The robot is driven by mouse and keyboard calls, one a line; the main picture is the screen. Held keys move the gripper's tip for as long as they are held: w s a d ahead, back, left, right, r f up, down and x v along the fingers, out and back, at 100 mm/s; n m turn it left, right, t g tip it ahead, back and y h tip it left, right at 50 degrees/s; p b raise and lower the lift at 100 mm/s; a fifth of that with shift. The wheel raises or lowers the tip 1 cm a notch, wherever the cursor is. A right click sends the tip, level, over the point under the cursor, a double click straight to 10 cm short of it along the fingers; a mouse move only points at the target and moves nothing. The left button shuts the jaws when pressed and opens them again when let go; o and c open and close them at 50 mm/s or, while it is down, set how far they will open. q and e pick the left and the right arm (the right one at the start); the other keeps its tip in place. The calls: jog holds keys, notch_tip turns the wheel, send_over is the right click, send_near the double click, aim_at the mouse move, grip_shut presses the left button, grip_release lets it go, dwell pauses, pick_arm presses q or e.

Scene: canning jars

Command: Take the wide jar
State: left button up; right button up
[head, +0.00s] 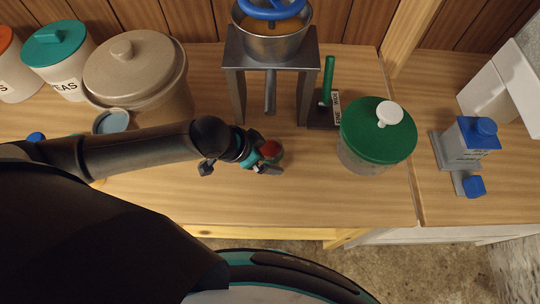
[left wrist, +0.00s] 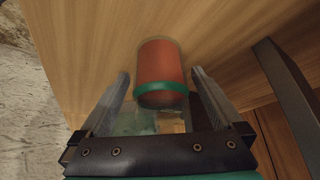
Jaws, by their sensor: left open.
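A small glass jar with red-orange contents and a green band (left wrist: 162,68) lies between and just beyond the fingers of my left gripper (left wrist: 161,74) in the left wrist view. The fingers stand apart on either side of it, with gaps showing. In the head view the red of this jar (head: 270,149) shows at the tip of my left gripper (head: 264,163), low over the counter; the gripper hides part of it. A see-through greenish shape lies below the jar in the wrist view; I cannot tell what it is. My right gripper is not in view.
A metal stand with a bowl (head: 270,45) stands behind the gripper. A wide glass container with a green lid (head: 378,130) stands to the right. A large beige canister (head: 135,70) stands at the left. The counter's front (head: 330,200) is clear, ending at its edge.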

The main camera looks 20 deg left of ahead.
pick_arm(q)
jog(key=shift+x, duration=1.25)
jog(key=shift+c, duration=0.4)
grip_shut()
